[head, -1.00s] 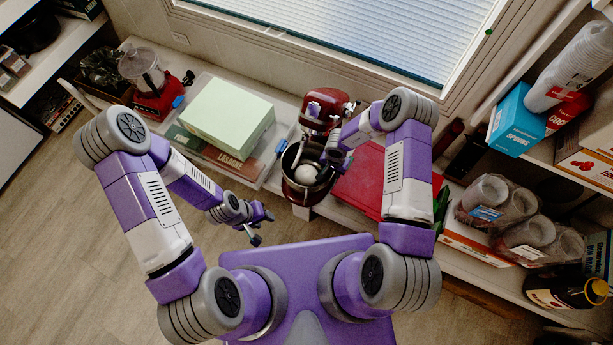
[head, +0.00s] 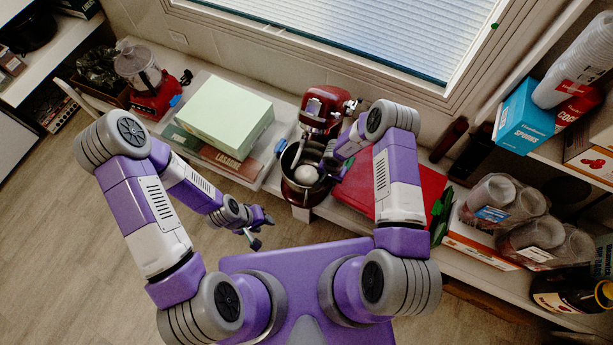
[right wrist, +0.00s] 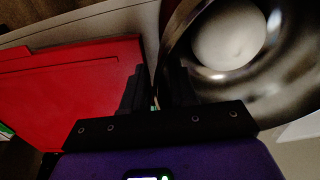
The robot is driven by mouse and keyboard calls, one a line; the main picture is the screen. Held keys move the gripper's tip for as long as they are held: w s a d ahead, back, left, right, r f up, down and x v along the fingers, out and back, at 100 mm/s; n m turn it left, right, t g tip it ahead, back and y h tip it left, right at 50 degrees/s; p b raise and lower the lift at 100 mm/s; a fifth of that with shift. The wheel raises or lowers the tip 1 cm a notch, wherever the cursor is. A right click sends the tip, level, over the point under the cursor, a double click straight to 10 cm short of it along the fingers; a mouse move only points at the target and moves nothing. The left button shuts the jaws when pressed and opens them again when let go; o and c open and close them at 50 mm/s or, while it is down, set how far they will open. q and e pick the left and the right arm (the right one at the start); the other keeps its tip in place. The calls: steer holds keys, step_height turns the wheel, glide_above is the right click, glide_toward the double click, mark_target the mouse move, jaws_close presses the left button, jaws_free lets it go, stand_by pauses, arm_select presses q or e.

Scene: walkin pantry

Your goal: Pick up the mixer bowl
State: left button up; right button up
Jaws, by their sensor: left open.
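The mixer bowl (head: 291,188) is a dark metal bowl under the head of a red stand mixer (head: 318,112) on the low shelf. A pale round thing lies inside it. In the right wrist view the bowl (right wrist: 265,90) fills the upper right, with its wall running down to my fingers. My right gripper (right wrist: 157,88) has one finger outside the wall and one inside, with a narrow gap, and looks shut on the bowl's rim. In the head view my right gripper (head: 335,168) is at the bowl's right side. My left gripper (head: 259,229) is open and empty, left of the bowl.
A red flat box (head: 405,185) lies just right of the bowl. A light green box (head: 228,115) on flat packages and a food processor (head: 148,85) stand to the left. The right shelf holds cups (head: 500,195) and a blue spoons box (head: 525,120). The floor at left is clear.

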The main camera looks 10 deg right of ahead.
jaws_close()
steer(key=shift+s+a+f, duration=0.1)
steer(key=shift+s+a, duration=0.05)
steer(key=shift+s, duration=0.1)
stand_by(0.5)
stand_by(0.4)
steer(key=shift+w+a, duration=0.1)
